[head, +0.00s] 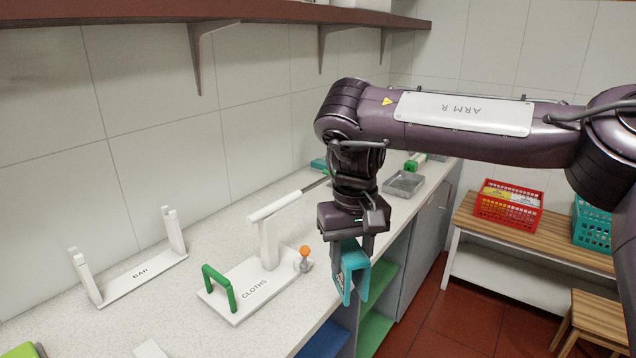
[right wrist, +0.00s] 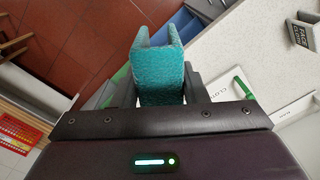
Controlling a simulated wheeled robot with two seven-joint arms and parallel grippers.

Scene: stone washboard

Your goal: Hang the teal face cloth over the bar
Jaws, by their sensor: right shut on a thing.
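The teal face cloth (head: 353,272) is folded into an upside-down U. My right gripper (head: 352,248) is shut on its top and holds it near the counter's front edge. In the right wrist view the cloth (right wrist: 161,78) sits between the fingers of my right gripper (right wrist: 160,92). A white rack marked BAR (head: 143,277) stands at the left by the wall, with an upright post at each end; I see no rod between them. A white stand marked CLOTHS (head: 268,245) has a raised white crosspiece. My left gripper is out of view.
A green arch-shaped piece (head: 218,289) and an orange-topped knob (head: 305,252) are on or beside the CLOTHS stand. A grey tray (head: 404,184) lies farther back on the counter. A brown shelf (head: 150,14) runs above. Counter between rack and stand is clear.

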